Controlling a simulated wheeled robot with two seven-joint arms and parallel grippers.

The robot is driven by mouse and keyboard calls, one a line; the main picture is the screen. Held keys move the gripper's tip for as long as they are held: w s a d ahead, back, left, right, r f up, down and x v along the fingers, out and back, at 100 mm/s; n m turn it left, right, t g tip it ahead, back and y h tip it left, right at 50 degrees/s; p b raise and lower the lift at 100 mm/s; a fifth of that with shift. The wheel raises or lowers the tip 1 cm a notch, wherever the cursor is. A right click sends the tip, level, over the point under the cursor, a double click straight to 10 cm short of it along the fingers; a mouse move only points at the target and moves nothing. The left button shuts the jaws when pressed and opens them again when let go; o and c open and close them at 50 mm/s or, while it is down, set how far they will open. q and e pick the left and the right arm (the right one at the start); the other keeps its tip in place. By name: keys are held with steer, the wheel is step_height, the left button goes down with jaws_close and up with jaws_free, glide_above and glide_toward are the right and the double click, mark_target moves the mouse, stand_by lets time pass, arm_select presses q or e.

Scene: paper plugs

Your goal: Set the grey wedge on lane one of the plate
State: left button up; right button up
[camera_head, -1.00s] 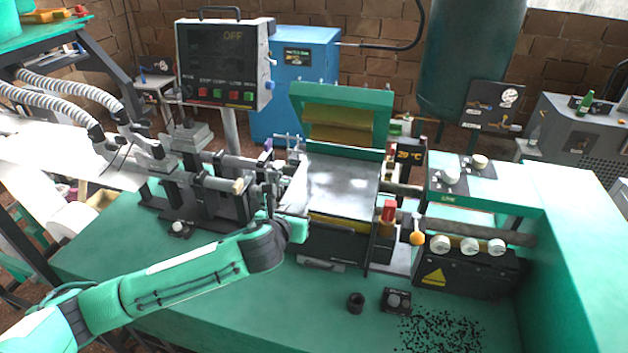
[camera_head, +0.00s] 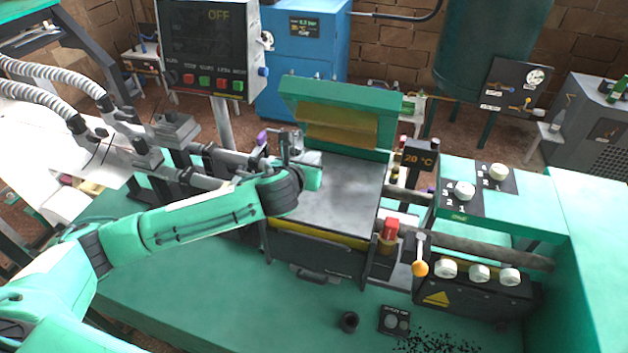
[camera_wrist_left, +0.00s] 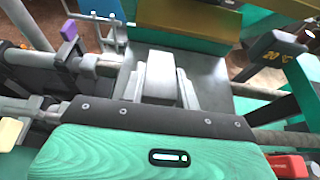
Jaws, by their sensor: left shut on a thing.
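The grey wedge (camera_wrist_left: 159,76) shows as a pale grey block in the left wrist view. My left gripper (camera_wrist_left: 161,88) is shut on it, with a finger on each side. The plate (camera_head: 345,200) is a flat grey metal surface under a raised green cover with a yellow inside; its bare surface also shows in the left wrist view (camera_wrist_left: 210,78). In the head view my left wrist is over the plate's left part and hides much of the fingers and wedge. I cannot tell whether the wedge touches the plate. Lane marks cannot be made out. My right gripper is not in view.
The raised green cover (camera_head: 338,98) stands behind the plate. A red-topped part (camera_head: 390,232) and an orange-knobbed lever (camera_head: 420,268) stand at its right front. Rods and clamps (camera_head: 190,165) crowd the left. The green bench (camera_head: 200,290) is mostly clear in front.

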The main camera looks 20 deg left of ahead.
mark_target(307, 197)
arm_select(q)
steer(key=f, duration=0.1)
steer(key=s+f, duration=0.1)
steer(key=f, duration=0.1)
steer(key=shift+p, duration=0.35)
steer(key=shift+s+f, duration=0.15)
steer(key=shift+f, duration=1)
steer(key=f+p, duration=0.1)
steer(key=f, duration=0.2)
steer(key=shift+w+f, duration=0.15)
steer(key=shift+w, duration=0.05)
steer(key=shift+f, duration=0.25)
steer(key=o, duration=1)
steer(key=shift+c, duration=0.2)
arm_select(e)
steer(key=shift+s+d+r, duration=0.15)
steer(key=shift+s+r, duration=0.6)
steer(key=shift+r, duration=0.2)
arm_select(q)
steer(key=shift+r, duration=0.2)
